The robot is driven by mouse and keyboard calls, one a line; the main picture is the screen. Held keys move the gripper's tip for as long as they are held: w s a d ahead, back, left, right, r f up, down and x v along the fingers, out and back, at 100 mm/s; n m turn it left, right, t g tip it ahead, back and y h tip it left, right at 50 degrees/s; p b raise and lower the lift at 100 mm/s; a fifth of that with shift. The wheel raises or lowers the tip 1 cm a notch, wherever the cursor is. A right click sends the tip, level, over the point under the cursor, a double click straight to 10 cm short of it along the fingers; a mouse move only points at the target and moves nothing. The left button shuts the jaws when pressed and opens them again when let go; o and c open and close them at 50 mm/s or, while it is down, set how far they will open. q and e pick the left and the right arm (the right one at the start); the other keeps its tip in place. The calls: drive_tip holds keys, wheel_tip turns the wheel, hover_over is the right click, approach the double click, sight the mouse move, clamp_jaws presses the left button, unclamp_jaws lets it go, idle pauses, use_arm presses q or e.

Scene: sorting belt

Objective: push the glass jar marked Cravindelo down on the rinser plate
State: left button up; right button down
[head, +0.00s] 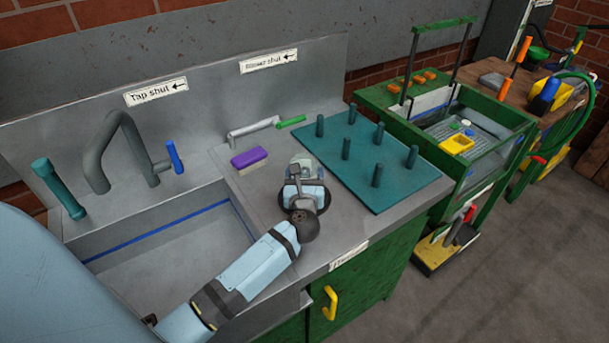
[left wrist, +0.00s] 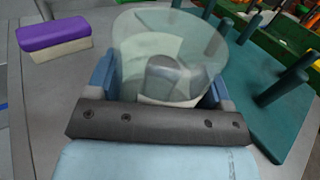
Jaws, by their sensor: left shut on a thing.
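A clear glass jar (left wrist: 170,45) with a pale label stands between the fingers of my left gripper (left wrist: 160,95) in the left wrist view. The label's writing cannot be read. In the head view the jar (head: 304,166) shows just beyond my left gripper (head: 304,190), over the counter between the purple brush and the teal peg board. My left gripper is shut on the jar. A dark grey rounded shape shows through the glass. My right gripper is not in view.
A purple brush (head: 249,158) lies left of the jar, by a pipe with a green lever (head: 291,122). The teal board (head: 352,184) with several upright pegs is close on the right. The sink basin (head: 180,255) is at left. A "Rinser shut" sign (head: 268,62) hangs behind.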

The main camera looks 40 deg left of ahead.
sight(305, 161)
use_arm(q)
drive_tip(key=shift+r+p, duration=0.85)
drive_tip(key=shift+p, duration=0.05)
wheel_tip(305, 161, up, 3)
drive_tip(key=shift+f+p, duration=0.1)
drive_tip(key=shift+p, duration=1.1)
wheel_tip(305, 161, up, 2)
drive_tip(key=shift+r+p, duration=0.1)
drive_tip(key=shift+p, duration=0.8)
drive_tip(key=shift+r, duration=0.15)
